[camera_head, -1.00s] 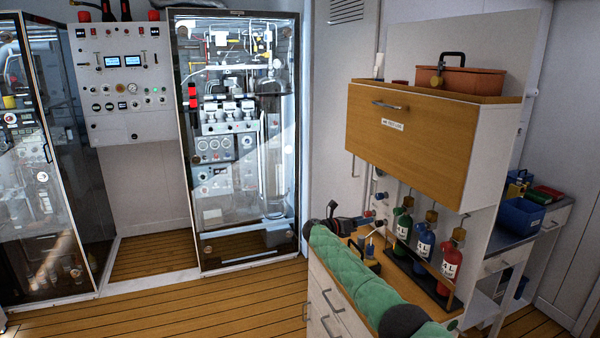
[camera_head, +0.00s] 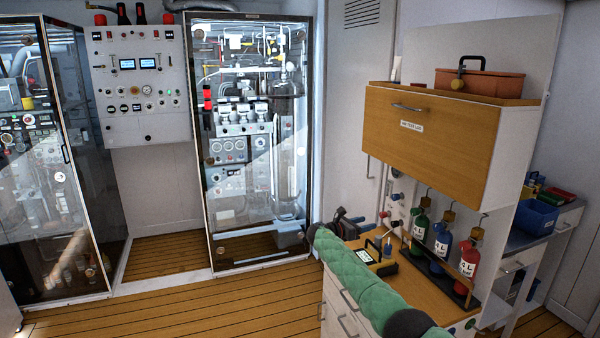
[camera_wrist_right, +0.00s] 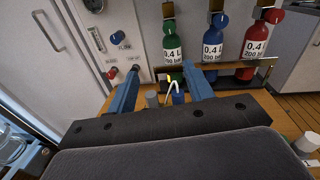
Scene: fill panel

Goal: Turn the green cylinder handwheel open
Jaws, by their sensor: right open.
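The green cylinder (camera_head: 419,226) stands upright at the left end of a row of three in a rack, with a blue and a red one to its right. It also shows in the right wrist view (camera_wrist_right: 171,42). Its small green handwheel (camera_wrist_right: 169,27) is at its neck, below a brass valve fitting, hard to make out. My right gripper (camera_head: 360,219) is over the counter, left of the green cylinder and apart from it. In the wrist view its two blue fingers (camera_wrist_right: 162,72) are spread with nothing held, pointing toward the panel below the cylinder. My left gripper is out of view.
A blue cylinder (camera_head: 441,243) and a red cylinder (camera_head: 467,264) stand beside the green one behind a rail. A small device with a handle (camera_head: 376,262) lies on the wooden counter. A wooden cabinet (camera_head: 430,125) overhangs the rack. Panel knobs (camera_wrist_right: 117,37) sit left of the cylinders.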

